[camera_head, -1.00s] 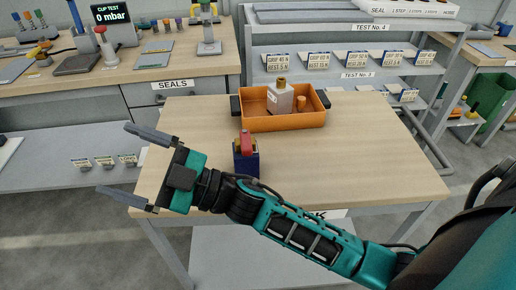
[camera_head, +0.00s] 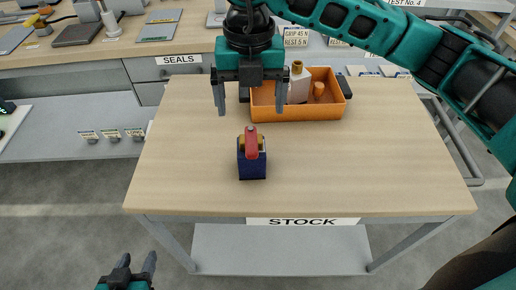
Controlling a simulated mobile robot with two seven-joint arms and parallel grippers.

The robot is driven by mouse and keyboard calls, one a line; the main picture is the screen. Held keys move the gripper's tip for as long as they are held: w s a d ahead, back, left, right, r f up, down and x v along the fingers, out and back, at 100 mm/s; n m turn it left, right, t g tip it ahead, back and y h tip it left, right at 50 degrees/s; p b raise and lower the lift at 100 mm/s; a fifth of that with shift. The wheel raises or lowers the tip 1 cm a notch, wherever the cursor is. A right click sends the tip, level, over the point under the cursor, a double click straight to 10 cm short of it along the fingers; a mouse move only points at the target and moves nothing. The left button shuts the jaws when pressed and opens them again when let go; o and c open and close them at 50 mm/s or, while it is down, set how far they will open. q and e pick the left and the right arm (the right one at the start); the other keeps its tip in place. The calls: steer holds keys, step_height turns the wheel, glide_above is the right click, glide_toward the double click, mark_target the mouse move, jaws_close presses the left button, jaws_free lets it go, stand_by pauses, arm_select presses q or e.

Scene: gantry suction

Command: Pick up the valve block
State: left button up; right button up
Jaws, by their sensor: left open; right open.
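The valve block (camera_head: 252,165) appears to be the dark blue block with brass-coloured parts and a red lever on top. It stands upright near the middle of the wooden table in the head view. My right gripper (camera_head: 249,110) is open and empty, fingers pointing down, behind the block in the picture and apart from it. My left gripper (camera_head: 138,260) is open and empty at the bottom left, in front of the table and well away from the block.
An orange tray (camera_head: 290,113) at the table's back holds a white block with a brass cap (camera_head: 299,85) and a small orange cylinder (camera_head: 319,90). The table (camera_head: 350,175) is clear around the block.

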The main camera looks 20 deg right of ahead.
mark_target(252, 129)
step_height(252, 129, down, 7)
steer(key=shift+r, duration=0.2)
steer(key=shift+w+a+f, duration=0.1)
steer(key=shift+f, duration=2.95)
steer(key=shift+c, duration=0.3)
steer(key=c, duration=1.5)
steer(key=shift+r, duration=0.1)
steer(key=shift+c, duration=0.2)
steer(key=shift+r, duration=0.1)
